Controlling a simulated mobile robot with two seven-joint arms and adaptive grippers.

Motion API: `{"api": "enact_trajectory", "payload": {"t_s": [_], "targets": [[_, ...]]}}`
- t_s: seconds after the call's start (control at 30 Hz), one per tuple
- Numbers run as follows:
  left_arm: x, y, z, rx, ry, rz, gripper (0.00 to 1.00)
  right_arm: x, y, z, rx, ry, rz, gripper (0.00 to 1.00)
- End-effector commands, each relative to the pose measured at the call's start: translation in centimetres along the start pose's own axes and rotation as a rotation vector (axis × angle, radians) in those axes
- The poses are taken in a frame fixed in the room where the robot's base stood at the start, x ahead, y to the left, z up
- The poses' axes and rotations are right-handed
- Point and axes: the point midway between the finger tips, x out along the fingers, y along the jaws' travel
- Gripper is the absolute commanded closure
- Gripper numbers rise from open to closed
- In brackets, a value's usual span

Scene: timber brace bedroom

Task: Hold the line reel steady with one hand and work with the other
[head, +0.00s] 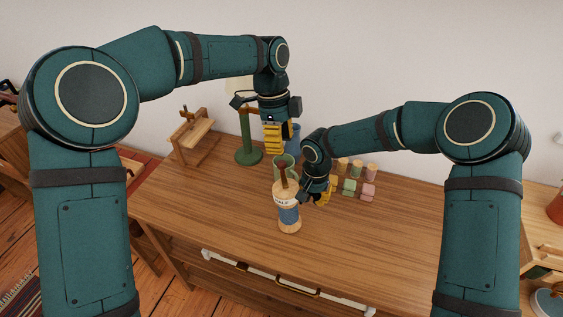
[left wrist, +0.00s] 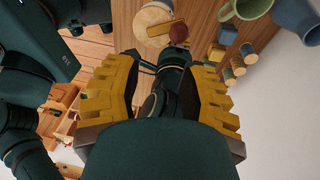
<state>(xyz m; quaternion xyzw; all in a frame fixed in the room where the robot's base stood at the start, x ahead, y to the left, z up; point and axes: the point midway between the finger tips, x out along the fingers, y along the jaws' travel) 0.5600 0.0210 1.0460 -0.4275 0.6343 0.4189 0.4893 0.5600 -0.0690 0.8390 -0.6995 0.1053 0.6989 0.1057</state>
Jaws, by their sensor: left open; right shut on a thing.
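The line reel (head: 289,218) stands on the wooden desk, a pale wooden body with blue line, a white label and a dark red knob on top. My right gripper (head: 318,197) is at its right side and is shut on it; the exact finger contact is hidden. My left gripper (head: 272,142) is open and empty, yellow fingers pointing down, above and behind the reel. In the left wrist view the reel (left wrist: 148,20) shows at the top, its red knob near the gap of my open left gripper (left wrist: 163,64), with my right arm behind.
A green mug (head: 285,163) and a blue cup (head: 293,138) stand behind the reel. Several small pink, green and wooden spools (head: 350,184) are to the right. A green stand (head: 246,148) and a wooden frame (head: 193,136) are at the back left. The desk front (head: 210,222) is clear.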

Motion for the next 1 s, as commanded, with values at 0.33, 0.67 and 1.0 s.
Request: {"api": "enact_trajectory", "payload": {"t_s": [0.33,0.67,1.0], "targets": [[-1.3,-0.3,0.1,0.718,-0.049,-0.02,0.59,0.0,0.0,0.0,0.0,0.001,-0.001,1.0],[-3.0,-0.7,0.4,1.342,-0.114,-0.026,0.59,0.0,0.0,0.0,0.0,0.001,-0.001,1.0],[-3.5,-0.9,0.6,1.612,-0.15,-0.018,0.59,0.0,0.0,0.0,0.0,0.001,-0.001,1.0]]}}
